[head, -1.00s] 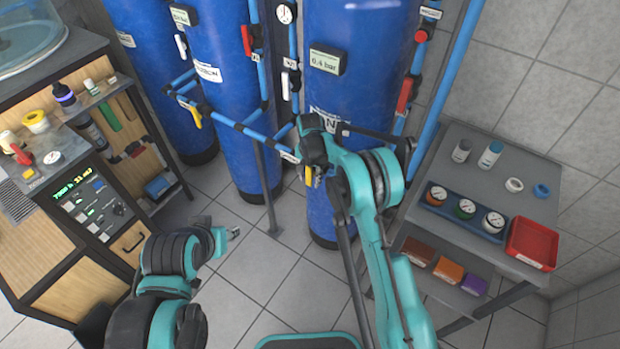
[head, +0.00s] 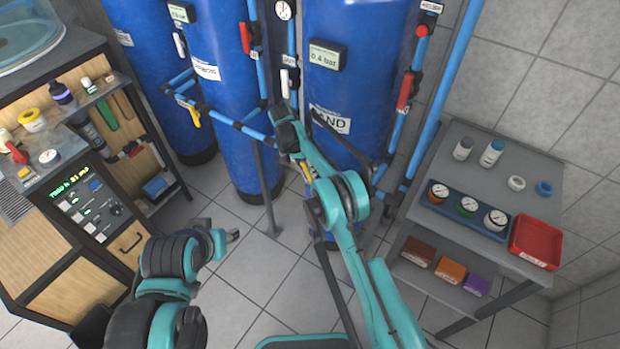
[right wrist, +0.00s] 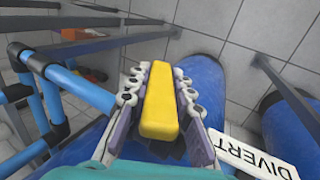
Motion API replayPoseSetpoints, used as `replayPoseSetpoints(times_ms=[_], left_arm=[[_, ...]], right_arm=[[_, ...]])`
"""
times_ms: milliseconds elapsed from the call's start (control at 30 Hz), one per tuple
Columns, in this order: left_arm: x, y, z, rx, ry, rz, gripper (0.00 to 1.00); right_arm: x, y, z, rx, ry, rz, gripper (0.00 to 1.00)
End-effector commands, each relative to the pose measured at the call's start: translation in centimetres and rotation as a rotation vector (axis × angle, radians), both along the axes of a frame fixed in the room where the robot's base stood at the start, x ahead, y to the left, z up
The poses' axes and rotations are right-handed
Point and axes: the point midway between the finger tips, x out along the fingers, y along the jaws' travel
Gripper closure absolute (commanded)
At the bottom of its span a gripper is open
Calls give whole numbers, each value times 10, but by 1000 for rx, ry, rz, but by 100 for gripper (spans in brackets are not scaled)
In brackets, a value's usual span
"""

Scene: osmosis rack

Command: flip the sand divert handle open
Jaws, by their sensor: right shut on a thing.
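The yellow sand divert handle (right wrist: 160,102) lies lengthwise between the fingers of my right gripper (right wrist: 163,98) in the right wrist view. The gripper is shut on it. A white DIVERT label (right wrist: 252,155) is to the right of it. In the head view a small part of the yellow handle (head: 306,170) shows beside my right forearm, low in front of the blue SAND tank (head: 352,85). My right wrist and forearm hide most of the grip there. My left gripper (head: 233,236) is over the floor at lower left, away from the pipes; its fingers are too small to read.
Blue pipes (head: 225,118) run in front of the tanks. Another yellow handle (head: 194,117) is on the left, and red handles (head: 405,92) are on upright pipes. A grey cart (head: 530,165) with gauges and a red tray (head: 536,243) stands right. A wooden cabinet (head: 60,255) stands left.

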Motion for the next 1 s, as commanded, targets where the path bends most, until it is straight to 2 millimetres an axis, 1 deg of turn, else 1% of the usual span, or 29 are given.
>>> replayPoseSetpoints(times_ms=[133, 467, 500, 533, 567, 867, 967, 1000], left_arm=[[0, 0, -4, 0, 0, 0, 60], [0, 0, -4, 0, 0, 0, 60], [0, 0, -4, 0, 0, 0, 60], [0, 0, -4, 0, 0, 0, 60], [0, 0, -4, 0, 0, 0, 60], [0, 0, -4, 0, 0, 0, 60], [0, 0, -4, 0, 0, 0, 60], [0, 0, -4, 0, 0, 0, 60]], right_arm=[[0, -1, 0, -42, 29, 0, 100], [-1, -2, 1, -48, 33, -1, 100], [-1, -2, 1, -48, 33, -1, 68], [-1, -2, 1, -48, 33, -1, 60], [-1, -2, 1, -48, 33, -1, 58], [-1, -1, 2, -46, 33, -1, 58], [-1, -1, 10, -47, 32, 0, 58], [-1, -1, 16, -46, 33, -1, 58]])
